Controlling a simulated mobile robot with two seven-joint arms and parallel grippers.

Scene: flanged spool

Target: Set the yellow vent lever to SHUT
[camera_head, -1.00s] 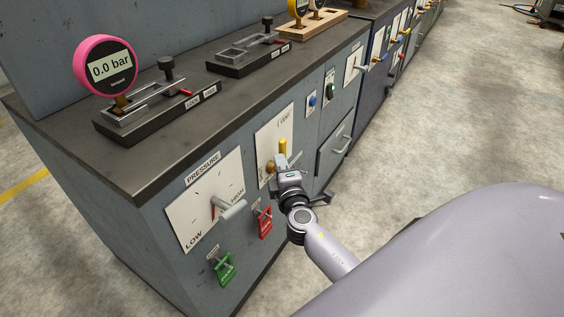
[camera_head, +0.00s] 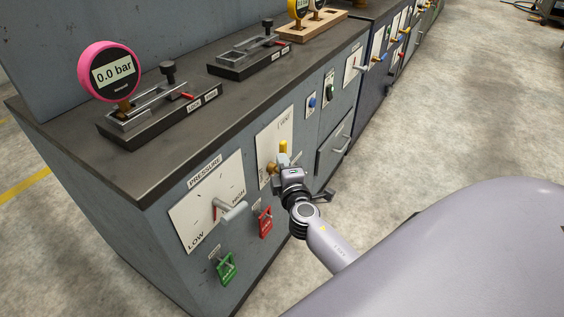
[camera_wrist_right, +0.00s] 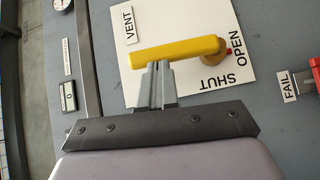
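The yellow vent lever (camera_head: 283,147) stands out from a white plate on the grey cabinet front, its handle pointing up. In the right wrist view the lever (camera_wrist_right: 180,50) runs left from its brass pivot (camera_wrist_right: 212,58), and a small red mark at the pivot lies beside the word OPEN (camera_wrist_right: 237,48). The word SHUT (camera_wrist_right: 216,84) is on the same plate. My right gripper (camera_wrist_right: 158,70) is at the lever's handle, its two narrow fingers close together with tips partly hidden by the handle. I cannot tell if they touch it. My left gripper is out of view.
A grey pressure handle (camera_head: 232,211) sticks out left of the vent plate. A drawer handle (camera_head: 341,148) is to the right. A pink gauge (camera_head: 109,72) stands on the dark bench top. The floor at right is clear.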

